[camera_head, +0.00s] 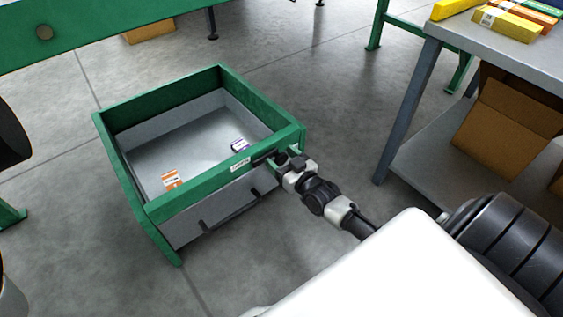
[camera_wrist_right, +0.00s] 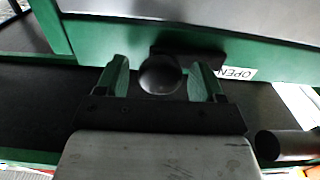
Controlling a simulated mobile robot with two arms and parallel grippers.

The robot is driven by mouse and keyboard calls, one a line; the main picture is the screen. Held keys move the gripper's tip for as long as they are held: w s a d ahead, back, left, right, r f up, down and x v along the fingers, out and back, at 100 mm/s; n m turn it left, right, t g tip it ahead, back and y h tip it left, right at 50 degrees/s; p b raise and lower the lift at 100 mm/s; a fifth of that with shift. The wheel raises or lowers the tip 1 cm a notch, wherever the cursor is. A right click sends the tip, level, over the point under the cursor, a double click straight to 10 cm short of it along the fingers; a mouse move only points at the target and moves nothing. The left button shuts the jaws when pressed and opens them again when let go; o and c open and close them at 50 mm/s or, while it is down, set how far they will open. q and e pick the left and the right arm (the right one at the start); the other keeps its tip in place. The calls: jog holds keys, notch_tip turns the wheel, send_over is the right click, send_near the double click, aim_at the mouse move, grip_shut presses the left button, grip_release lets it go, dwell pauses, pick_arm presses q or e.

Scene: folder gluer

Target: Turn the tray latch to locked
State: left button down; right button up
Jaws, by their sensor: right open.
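The tray (camera_head: 217,108) is a green-framed grey bin low over the floor in the head view. Its latch (camera_head: 264,157) is a small dark piece on the green front rail, near the right corner. In the right wrist view the latch shows as a dark bar (camera_wrist_right: 192,55) with a round dark knob (camera_wrist_right: 160,74). A white label reading OPEN (camera_wrist_right: 238,73) is beside it. My right gripper (camera_wrist_right: 160,80) is open, with one green-looking finger on each side of the knob; narrow gaps show. In the head view my right gripper (camera_head: 279,158) is at the latch. My left gripper is not in view.
A grey table (camera_head: 498,47) with boxes stands at right. Floor left of the table is clear.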

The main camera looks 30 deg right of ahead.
jog(key=shift+w, duration=0.15)
jog(key=c, duration=1.2)
jog(key=shift+c, duration=0.3)
